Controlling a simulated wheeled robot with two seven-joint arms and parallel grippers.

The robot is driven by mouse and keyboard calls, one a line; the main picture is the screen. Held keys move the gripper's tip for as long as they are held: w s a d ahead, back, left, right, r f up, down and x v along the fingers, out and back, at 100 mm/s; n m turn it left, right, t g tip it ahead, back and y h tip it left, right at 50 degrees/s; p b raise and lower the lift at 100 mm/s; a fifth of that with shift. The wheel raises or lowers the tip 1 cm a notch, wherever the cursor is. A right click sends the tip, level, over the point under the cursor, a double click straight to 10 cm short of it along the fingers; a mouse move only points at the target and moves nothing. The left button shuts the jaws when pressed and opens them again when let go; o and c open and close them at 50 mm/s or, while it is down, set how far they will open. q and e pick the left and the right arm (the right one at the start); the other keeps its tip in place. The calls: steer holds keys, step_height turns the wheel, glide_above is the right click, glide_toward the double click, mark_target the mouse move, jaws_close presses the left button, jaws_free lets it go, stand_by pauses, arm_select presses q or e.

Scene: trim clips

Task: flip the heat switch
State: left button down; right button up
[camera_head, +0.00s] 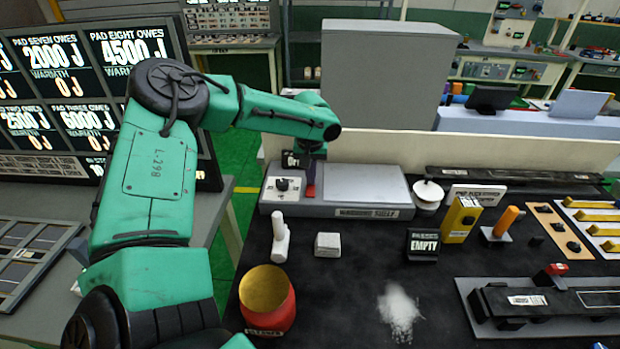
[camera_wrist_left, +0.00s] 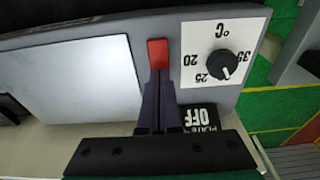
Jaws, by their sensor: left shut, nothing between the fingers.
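The heat switch, a small red lever (camera_head: 311,190), is at the left end of the grey heating plate unit (camera_head: 372,190), beside a white dial panel (camera_head: 283,188) with a black knob. In the left wrist view the red switch (camera_wrist_left: 157,52) lies just beyond my fingertips, between the pale plate and the dial. My left gripper (camera_head: 310,172) is shut and empty, pointing down above the switch; its dark fingers (camera_wrist_left: 157,78) are together. I cannot tell whether they touch the switch. A black sign (camera_wrist_left: 202,118) reads PLATE OFF. My right gripper is not in view.
A red pot (camera_head: 267,298), a white bottle-like piece (camera_head: 280,238) and a white block (camera_head: 327,245) stand in front of the unit. A tall grey box (camera_head: 385,75) stands behind it. White powder (camera_head: 400,305) lies on the black mat. Screens (camera_head: 60,70) stand at the left.

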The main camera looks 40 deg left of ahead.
arm_select(q)
steer(key=shift+f+b, duration=0.3)
steer(key=shift+f, duration=0.15)
step_height(320, 180, up, 7)
steer(key=p, duration=0.5)
steer(key=shift+r+p, duration=0.15)
steer(key=shift+p, duration=0.15)
stand_by(0.3)
